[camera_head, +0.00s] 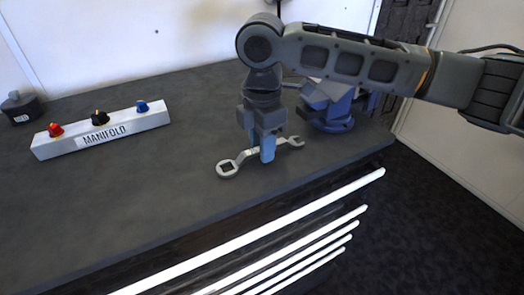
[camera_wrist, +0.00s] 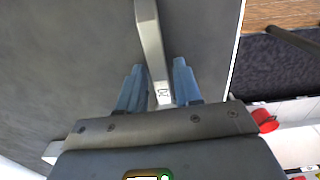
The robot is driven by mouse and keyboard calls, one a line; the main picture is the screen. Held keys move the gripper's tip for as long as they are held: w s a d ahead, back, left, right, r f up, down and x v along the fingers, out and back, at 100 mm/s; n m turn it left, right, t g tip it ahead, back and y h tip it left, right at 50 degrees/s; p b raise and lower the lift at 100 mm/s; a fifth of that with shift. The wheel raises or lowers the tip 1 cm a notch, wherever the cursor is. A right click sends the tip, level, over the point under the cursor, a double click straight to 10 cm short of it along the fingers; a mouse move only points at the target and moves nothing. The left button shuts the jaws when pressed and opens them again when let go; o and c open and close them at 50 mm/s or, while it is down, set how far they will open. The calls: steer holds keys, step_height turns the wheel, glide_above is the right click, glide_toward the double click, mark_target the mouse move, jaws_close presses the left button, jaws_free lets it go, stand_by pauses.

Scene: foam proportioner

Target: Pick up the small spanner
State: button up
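One silver-grey spanner (camera_head: 239,162) lies on the dark worktop near its front edge in the head view. Its ring end points left and its open jaw points right. My gripper (camera_head: 264,156) points down over the handle's middle. In the wrist view the handle (camera_wrist: 151,45) runs between the two blue fingers of my gripper (camera_wrist: 158,75). A narrow gap shows on each side, so the fingers look open around the handle, not pressed on it. A small "20" label shows on the handle. Both spanner ends are out of clear sight in the wrist view.
A white manifold block (camera_head: 103,133) with red, black and blue knobs stands at the left of the worktop (camera_head: 130,200). A dark round object (camera_head: 22,107) is at the far left. A blue-grey vise-like fixture (camera_head: 331,112) stands close behind my gripper. White rails (camera_head: 290,228) run below the front edge.

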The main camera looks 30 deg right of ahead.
jaws_close()
steer(key=shift+r, duration=0.1)
stand_by(0.4)
steer(key=shift+r, duration=0.25)
steer(key=r, duration=0.2)
steer(key=d+r, duration=0.1)
steer(key=r, duration=0.1)
steer(key=shift+s+r+b, duration=0.2)
steer(key=shift+b, duration=0.2)
steer(key=s+d+r, duration=0.6)
steer(key=d, duration=0.2)
steer(key=shift+d+r+b, duration=0.2)
steer(key=shift+d+b, duration=0.2)
steer(key=shift+b, duration=0.05)
